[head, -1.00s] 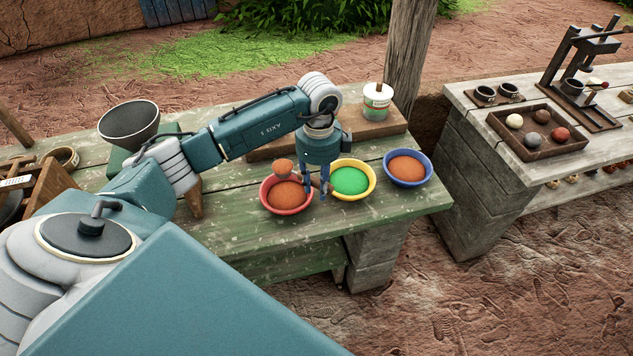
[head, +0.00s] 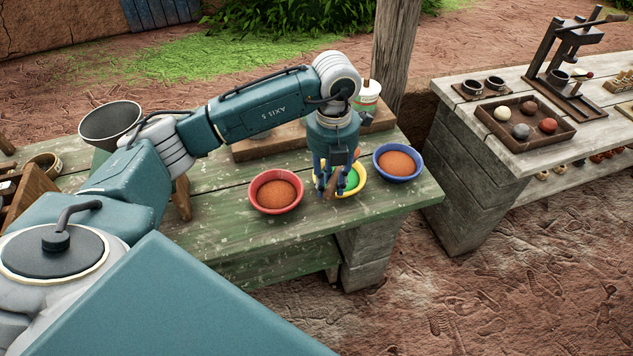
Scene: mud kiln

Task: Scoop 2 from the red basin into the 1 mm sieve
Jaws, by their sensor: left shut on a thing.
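The red basin (head: 276,208) stands on the green bench and holds orange-brown powder. My left gripper (head: 330,190) hangs over the front of the yellow bowl (head: 357,187), right of the red basin. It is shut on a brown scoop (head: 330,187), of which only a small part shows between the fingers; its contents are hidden. A round sieve-like ring (head: 43,163) sits at the far left of the bench, partly cut off by my arm. I cannot read a mesh size, so I cannot tell whether it is the 1 mm sieve. My right gripper is out of view.
A blue bowl (head: 398,163) with orange powder stands at right, near the bench's edge. A dark funnel (head: 110,122) stands at left behind my arm. A white tub (head: 368,95) stands at the back. A second bench (head: 455,145) holds a tray of balls (head: 520,122).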

